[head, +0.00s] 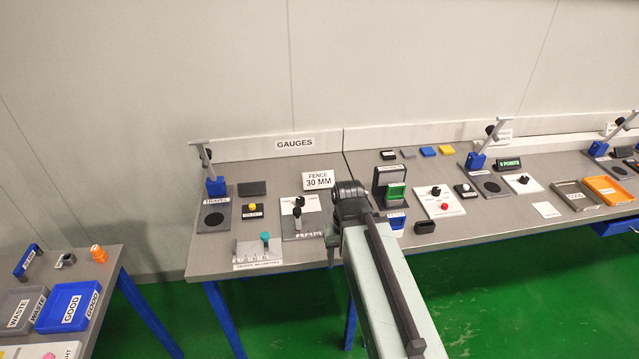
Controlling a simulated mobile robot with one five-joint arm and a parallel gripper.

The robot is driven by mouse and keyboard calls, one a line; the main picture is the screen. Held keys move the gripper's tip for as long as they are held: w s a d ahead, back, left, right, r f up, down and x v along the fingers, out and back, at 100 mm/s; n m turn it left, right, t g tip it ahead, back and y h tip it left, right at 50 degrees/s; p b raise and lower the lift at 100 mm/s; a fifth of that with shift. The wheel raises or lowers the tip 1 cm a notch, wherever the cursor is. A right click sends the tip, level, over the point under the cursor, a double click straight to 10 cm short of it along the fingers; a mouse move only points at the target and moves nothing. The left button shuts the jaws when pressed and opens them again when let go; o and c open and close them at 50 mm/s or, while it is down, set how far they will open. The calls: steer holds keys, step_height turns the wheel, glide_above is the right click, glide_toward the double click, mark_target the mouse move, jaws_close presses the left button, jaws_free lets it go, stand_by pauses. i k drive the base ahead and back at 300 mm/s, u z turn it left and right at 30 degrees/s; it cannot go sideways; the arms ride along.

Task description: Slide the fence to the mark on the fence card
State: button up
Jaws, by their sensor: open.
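The fence card (318,180) stands near the middle of the bench and reads "FENCE 30 MM". Left of that, at the bench's front edge, a grey plate (245,249) carries a teal-topped piece (265,238) and a printed strip too small to read surely. I cannot tell which of these plates holds the fence. My gripper (331,246) is open, right of both plates and near the front edge. My arm partly hides it.
A blue-based stand (215,187) is at the bench's left end. A green-fronted device (392,192) and a panel with red and black knobs (440,203) stand right of my arm. A lower side table (107,265) with grey and blue trays is at left.

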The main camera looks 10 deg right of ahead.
mark_target(297, 210)
steer(key=z, duration=0.05)
steer(key=k, duration=1.1)
steer(key=u, duration=0.55)
steer(key=i, duration=1.5)
steer(key=z, duration=0.5)
